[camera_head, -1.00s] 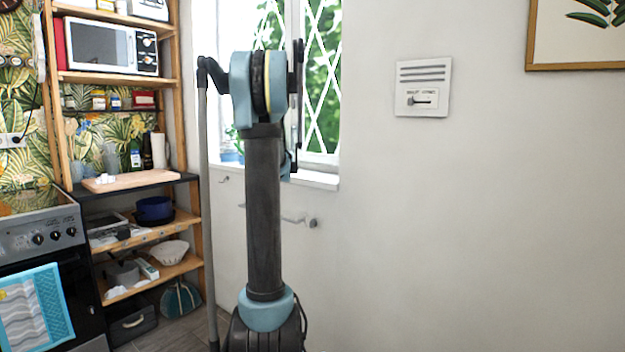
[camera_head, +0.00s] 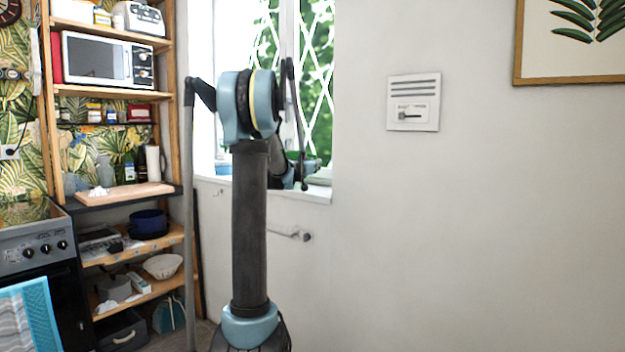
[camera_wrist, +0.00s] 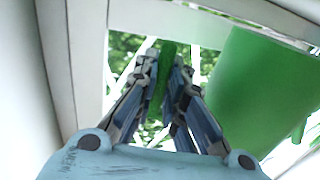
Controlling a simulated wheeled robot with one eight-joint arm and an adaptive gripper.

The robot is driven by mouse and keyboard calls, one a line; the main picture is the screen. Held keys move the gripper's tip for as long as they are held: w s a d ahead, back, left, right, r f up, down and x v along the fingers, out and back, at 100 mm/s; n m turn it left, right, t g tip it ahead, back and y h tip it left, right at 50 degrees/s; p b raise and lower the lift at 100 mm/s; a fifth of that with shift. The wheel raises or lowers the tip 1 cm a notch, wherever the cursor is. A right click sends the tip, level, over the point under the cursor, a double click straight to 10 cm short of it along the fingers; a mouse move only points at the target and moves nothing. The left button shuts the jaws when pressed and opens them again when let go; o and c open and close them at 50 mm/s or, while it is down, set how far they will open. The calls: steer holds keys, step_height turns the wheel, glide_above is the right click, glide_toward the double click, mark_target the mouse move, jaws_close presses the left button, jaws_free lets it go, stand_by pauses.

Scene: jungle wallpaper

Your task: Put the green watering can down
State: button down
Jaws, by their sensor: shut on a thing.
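The green watering can (camera_wrist: 255,90) fills the right of the wrist view, partly cut by my gripper. A narrow green part of it, seemingly its handle, stands between my fingers. My gripper (camera_wrist: 166,62) is shut on this part. White window frame bars and green foliage show behind. In the head view my own arm covers the area by the window, and I cannot make out the can or the fingertips there.
The window (camera_head: 318,90) with its white lattice and sill (camera_head: 318,193) is behind my arm. A wooden shelf unit (camera_head: 183,130) with a microwave (camera_head: 95,60) and a stove (camera_head: 30,245) stand at the left. The right wall is bare except for a panel (camera_head: 413,102) and a picture.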

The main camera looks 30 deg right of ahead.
steer(key=shift+f, duration=2.15)
steer(key=c, duration=1.7)
jaws_free()
steer(key=shift+s+a, duration=0.1)
steer(key=shift+a, duration=0.05)
